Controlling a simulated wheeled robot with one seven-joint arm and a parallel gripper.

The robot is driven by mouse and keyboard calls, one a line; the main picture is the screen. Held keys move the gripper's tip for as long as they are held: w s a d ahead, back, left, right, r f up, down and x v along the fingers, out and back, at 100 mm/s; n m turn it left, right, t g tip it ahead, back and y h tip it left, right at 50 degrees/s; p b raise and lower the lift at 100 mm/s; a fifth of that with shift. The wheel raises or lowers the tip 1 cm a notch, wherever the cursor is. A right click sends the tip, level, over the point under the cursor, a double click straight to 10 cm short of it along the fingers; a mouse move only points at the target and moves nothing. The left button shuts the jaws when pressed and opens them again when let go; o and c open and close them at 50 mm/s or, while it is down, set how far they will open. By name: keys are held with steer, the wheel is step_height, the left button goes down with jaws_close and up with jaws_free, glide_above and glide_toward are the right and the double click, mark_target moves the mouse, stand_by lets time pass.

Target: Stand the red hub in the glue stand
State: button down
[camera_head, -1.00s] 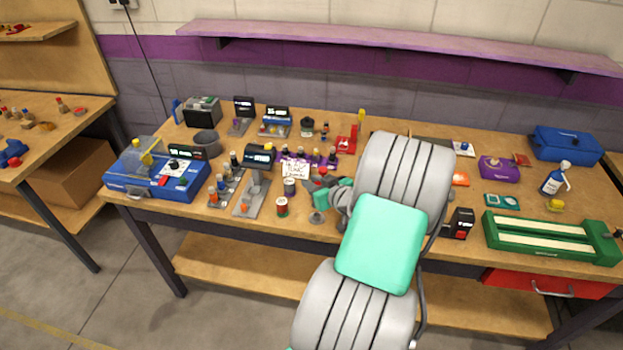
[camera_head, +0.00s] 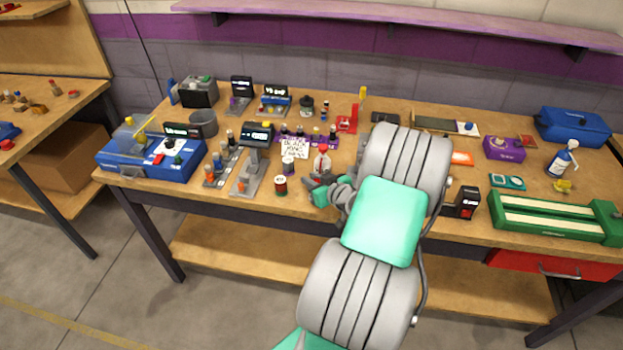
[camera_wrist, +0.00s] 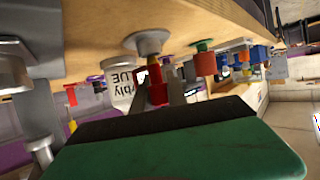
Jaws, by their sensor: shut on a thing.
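In the wrist view, which shows the bench upside down, my gripper (camera_wrist: 158,98) is shut on the red hub (camera_wrist: 157,92). A round grey base on the bench (camera_wrist: 147,42), likely the glue stand's, lies just beyond the hub. A tan piece shows between hub and base; I cannot tell if they touch. The hub and the grey base are hidden or too small there.
A red and green cylinder (camera_head: 280,185) stands left of my gripper. A grey display stand (camera_head: 250,170) and a blue machine (camera_head: 150,160) are further left. A black box (camera_head: 467,202) and a green fixture (camera_head: 550,215) are on the right.

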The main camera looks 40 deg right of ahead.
steer(key=shift+f+b, duration=0.3)
steer(key=shift+f, duration=0.25)
steer(key=c, duration=1.2)
jaws_free()
steer(key=shift+c, duration=0.2)
steer(key=b+v, duration=0.1)
steer(key=v, duration=0.6)
steer(key=shift+d+f, duration=0.1)
steer(key=shift+s+a+r, duration=0.25)
steer(key=shift+s+r, duration=0.05)
steer(key=shift+s, duration=0.15)
